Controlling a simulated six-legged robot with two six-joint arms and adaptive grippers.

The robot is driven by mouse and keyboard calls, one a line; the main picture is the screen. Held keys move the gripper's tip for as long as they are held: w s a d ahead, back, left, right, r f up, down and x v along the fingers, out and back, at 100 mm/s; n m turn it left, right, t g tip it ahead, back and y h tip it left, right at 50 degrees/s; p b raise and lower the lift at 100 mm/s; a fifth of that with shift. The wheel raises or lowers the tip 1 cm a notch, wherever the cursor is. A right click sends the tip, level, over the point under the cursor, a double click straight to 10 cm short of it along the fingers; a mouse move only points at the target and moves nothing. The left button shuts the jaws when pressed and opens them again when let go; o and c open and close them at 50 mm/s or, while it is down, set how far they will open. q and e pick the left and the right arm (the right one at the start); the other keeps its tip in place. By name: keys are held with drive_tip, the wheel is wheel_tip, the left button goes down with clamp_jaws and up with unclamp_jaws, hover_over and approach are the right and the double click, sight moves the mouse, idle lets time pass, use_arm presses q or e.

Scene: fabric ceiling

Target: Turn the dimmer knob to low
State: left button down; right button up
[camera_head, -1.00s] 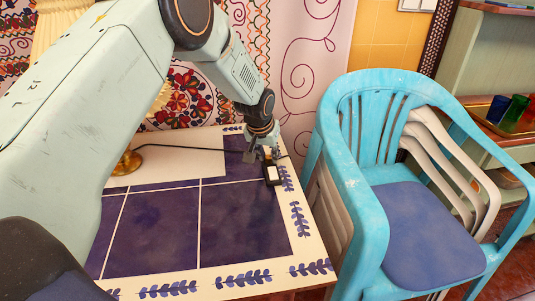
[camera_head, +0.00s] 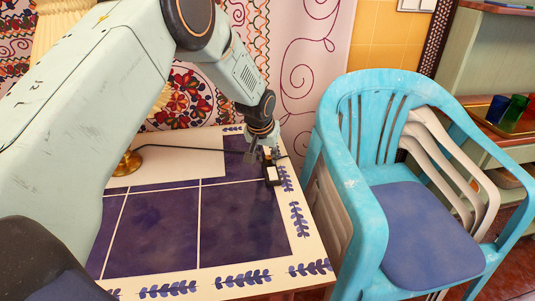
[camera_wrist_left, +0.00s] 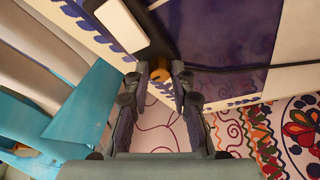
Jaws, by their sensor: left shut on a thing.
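The dimmer is a small black box (camera_head: 272,176) with a pale top panel, lying near the right edge of the table. In the left wrist view the dimmer's box (camera_wrist_left: 152,42) fills the top middle, and its brass-coloured knob (camera_wrist_left: 160,75) shows between my fingertips. My left gripper (camera_head: 264,155) reaches down to the far end of the dimmer and is shut on the knob. The fingers partly cover the knob, and no setting mark can be read. My right gripper is in neither view.
A dark cord (camera_head: 190,148) runs over the table (camera_head: 235,267) to a brass lamp base (camera_head: 128,164). A cream lampshade (camera_head: 58,25) is at upper left. A blue chair (camera_head: 372,232) stands close to the table's right edge. The tabletop's front is clear.

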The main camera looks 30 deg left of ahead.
use_arm(q)
drive_tip(key=shift+w+r, duration=0.15)
drive_tip(key=shift+r, duration=0.05)
drive_tip(key=shift+r+n+y+p, duration=0.1)
drive_tip(key=shift+n+y+p, duration=0.2)
drive_tip(key=shift+n+p, duration=0.4)
drive_tip(key=shift+w+d+n, duration=0.1)
drive_tip(key=shift+d+n, duration=0.05)
drive_tip(key=shift+n, duration=0.35)
drive_tip(key=n+b, duration=0.1)
drive_tip(key=n+y, duration=0.1)
drive_tip(key=n+b, duration=0.1)
drive_tip(key=shift+w+d+f+g+b, duration=0.1)
drive_tip(key=shift+w+f+g+b, duration=0.05)
drive_tip(key=shift+f+g+b, duration=0.15)
drive_tip(key=shift+r+n+y+b, duration=0.1)
drive_tip(key=shift+n+y+b, duration=0.45)
drive_tip(key=shift+n, duration=0.45)
drive_tip(key=n+g+b, duration=0.1)
drive_tip(key=n, duration=0.1)
drive_tip(key=shift+d+n+y, duration=0.1)
drive_tip(key=shift+n+y, duration=0.15)
drive_tip(key=shift+n, duration=0.05)
drive_tip(key=shift+w+r+n+g+y, duration=0.15)
drive_tip(key=shift+n+g, duration=0.2)
drive_tip(key=shift+n, duration=0.35)
drive_tip(key=shift+f+n+g+y, duration=0.15)
drive_tip(key=shift+n+g, duration=0.2)
drive_tip(key=shift+n, duration=0.35)
drive_tip(key=shift+r, duration=0.15)
